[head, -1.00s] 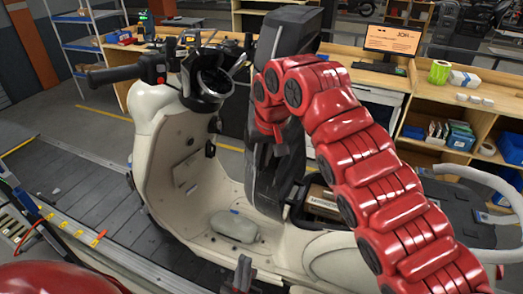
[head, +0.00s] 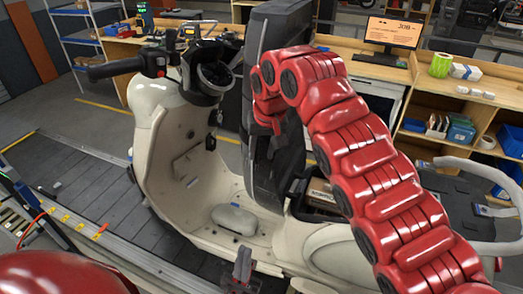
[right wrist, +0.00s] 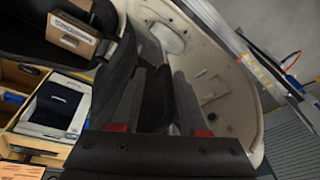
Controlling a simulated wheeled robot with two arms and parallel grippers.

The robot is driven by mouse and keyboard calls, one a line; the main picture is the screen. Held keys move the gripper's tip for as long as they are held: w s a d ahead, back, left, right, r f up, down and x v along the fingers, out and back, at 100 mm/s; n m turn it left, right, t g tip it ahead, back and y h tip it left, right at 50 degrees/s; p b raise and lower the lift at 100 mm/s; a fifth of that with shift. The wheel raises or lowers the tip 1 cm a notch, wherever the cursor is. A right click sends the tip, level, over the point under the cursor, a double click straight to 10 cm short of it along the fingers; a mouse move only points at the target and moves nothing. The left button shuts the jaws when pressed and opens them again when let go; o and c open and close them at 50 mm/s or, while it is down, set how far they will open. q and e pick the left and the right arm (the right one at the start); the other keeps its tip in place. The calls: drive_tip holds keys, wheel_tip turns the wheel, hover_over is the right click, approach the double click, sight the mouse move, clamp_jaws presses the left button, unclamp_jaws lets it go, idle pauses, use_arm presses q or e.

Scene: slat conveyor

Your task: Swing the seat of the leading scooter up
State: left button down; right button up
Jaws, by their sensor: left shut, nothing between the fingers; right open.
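The cream scooter (head: 158,165) stands on the conveyor with its handlebar at the left. Its dark seat (head: 276,35) stands nearly upright, swung up at its front end, with the open under-seat compartment to its right. A brown box (head: 322,196) lies in that compartment; it also shows in the right wrist view (right wrist: 68,28). My right gripper (head: 272,135) is open beside the raised seat on its compartment side; whether it touches is unclear. In the right wrist view its fingers (right wrist: 155,98) point at dark surfaces. My left gripper (head: 241,268) is shut and empty, low near the footboard.
The slatted conveyor (head: 85,195) runs along the left, with a metal rail at its near side. Behind stand wooden workbenches, a monitor (head: 392,34) and blue bins (head: 461,132). A grey rounded piece (head: 234,219) lies on the footboard. A pale grab rail (head: 478,168) curves at the rear.

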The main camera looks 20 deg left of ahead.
drive_tip(key=shift+s+r+b, duration=0.1)
drive_tip(key=shift+r+b, duration=0.2)
drive_tip(key=shift+r, duration=0.25)
drive_tip(key=shift+s+d+r+b, duration=0.1)
drive_tip(key=shift+r+b, duration=0.2)
drive_tip(key=shift+r, duration=0.3)
drive_tip(key=p+v, duration=0.3)
drive_tip(key=v, duration=0.2)
drive_tip(key=shift+d+r+p, duration=0.1)
drive_tip(key=shift+p, duration=0.25)
